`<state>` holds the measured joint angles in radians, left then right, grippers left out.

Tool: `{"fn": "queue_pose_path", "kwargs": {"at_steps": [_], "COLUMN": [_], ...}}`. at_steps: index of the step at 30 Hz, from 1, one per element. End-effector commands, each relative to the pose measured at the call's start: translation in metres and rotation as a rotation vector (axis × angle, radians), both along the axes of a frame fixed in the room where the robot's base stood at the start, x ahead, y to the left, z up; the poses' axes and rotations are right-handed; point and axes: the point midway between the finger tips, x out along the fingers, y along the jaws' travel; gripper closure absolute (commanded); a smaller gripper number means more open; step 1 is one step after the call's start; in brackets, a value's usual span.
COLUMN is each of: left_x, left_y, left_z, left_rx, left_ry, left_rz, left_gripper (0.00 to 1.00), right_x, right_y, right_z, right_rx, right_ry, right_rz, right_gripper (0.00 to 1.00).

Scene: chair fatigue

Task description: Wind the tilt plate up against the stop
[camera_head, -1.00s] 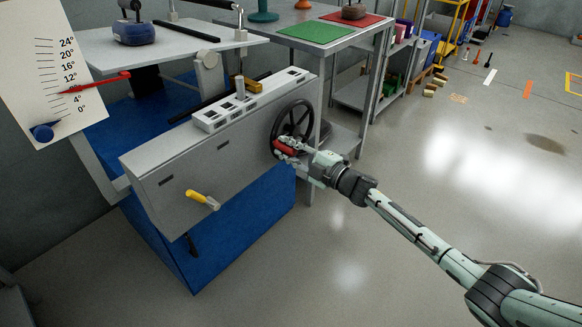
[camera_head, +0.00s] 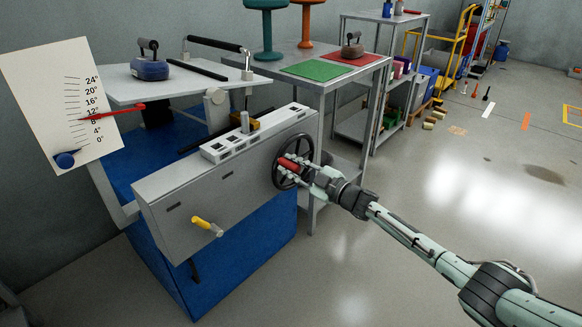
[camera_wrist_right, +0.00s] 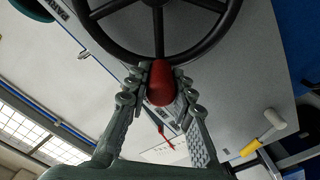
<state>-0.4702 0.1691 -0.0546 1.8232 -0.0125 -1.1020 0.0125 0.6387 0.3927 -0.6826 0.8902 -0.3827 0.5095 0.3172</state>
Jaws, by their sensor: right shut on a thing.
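The pale tilt plate (camera_head: 135,92) lies slightly sloped over the blue machine base, with a dark blue weight (camera_head: 150,69) on it. A scale board (camera_head: 40,90) at its left carries a red pointer (camera_head: 125,109) reading near 8°. I cannot pick out the stop. A black handwheel (camera_head: 311,146) is on the grey housing's right end. My right gripper (camera_head: 291,167) is shut on the wheel's red handle (camera_head: 287,163), at the wheel's left side. In the right wrist view, the fingertips (camera_wrist_right: 160,80) pinch the red handle (camera_wrist_right: 160,92) from both sides. My left gripper is out of view.
A yellow-handled lever (camera_head: 207,226) sticks out of the housing front. A metal table (camera_head: 352,76) with a green mat (camera_head: 313,69) and a red mat (camera_head: 350,57) stands close behind the wheel. The floor (camera_head: 450,190) at the right is open.

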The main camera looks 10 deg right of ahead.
Motion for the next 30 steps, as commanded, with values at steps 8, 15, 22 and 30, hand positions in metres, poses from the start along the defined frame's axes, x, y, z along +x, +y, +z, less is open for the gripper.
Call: {"fn": "queue_pose_path", "kwargs": {"at_steps": [8, 15, 22, 30], "left_x": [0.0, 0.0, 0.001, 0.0], "left_y": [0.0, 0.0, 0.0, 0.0], "left_z": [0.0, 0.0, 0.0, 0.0], "left_rx": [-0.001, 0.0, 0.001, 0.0], "left_ry": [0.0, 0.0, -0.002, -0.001], "left_rz": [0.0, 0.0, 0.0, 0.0], "left_gripper": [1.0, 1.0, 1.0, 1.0], "right_x": [0.001, 0.001, -0.001, -0.034], "right_y": [-0.001, -0.001, -0.002, -0.028], "right_z": [0.002, 0.001, 0.0, -0.002], "right_rx": [0.0, -0.001, -0.002, -0.003], "right_ry": [-0.002, -0.002, -0.001, 0.001], "right_rz": [-0.004, -0.002, -0.002, -0.003], "right_gripper": [0.75, 0.56, 0.56, 0.56]}}
